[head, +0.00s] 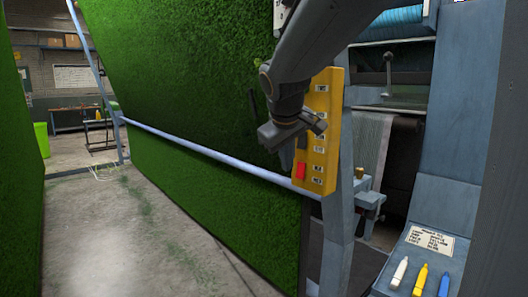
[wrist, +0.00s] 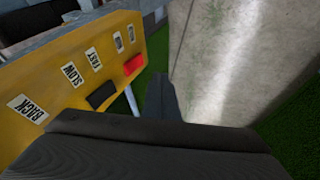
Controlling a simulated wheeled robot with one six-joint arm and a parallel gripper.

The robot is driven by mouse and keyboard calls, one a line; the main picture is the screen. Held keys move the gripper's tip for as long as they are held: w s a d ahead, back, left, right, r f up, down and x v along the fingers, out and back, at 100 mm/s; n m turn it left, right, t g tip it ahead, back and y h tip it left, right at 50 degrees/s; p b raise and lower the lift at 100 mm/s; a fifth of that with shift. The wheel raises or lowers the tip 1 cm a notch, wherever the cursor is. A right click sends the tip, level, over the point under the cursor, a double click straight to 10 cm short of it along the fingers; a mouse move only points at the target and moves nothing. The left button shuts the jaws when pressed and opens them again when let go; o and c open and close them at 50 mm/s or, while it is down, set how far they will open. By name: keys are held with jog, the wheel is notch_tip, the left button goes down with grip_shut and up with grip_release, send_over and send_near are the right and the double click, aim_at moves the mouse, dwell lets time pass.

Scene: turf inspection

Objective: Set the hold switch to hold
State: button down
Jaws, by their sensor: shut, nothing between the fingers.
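A yellow control panel (head: 322,95) stands on a blue-grey post, right of the turf in the head view. A red switch (head: 300,171) sits low on it beside two small labels, too small to read surely. In the wrist view the yellow panel (wrist: 60,75) fills the upper left, with the red switch (wrist: 133,65) at its far end and a black switch (wrist: 102,95) nearer. Labels BACK, SLOW and FAST are readable; the two by the red switch are not. My gripper (head: 287,158) is shut and empty, close by the panel's lower part. Its dark fingers (wrist: 160,85) show right of the red switch, seemingly apart from it.
A tall green turf sheet (head: 180,70) hangs left of the panel, with a pale blue rail (head: 215,149) across it. A machine frame and a ledge with several markers (head: 420,279) are at right. Concrete floor (head: 130,240) is open at lower left.

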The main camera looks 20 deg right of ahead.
aim_at(298, 178)
jog(key=w+d+f+p, duration=0.1)
jog(key=w+d+f, duration=0.1)
jog(key=d+f, duration=0.1)
jog(key=w+d+f+p, duration=0.1)
jog(key=w+d, duration=0.1)
jog(key=shift+d+f+p, duration=0.1)
jog(key=shift+f+p, duration=0.2)
jog(key=shift+d+f, duration=0.15)
jog(key=shift+d, duration=0.1)
dwell(0.4)
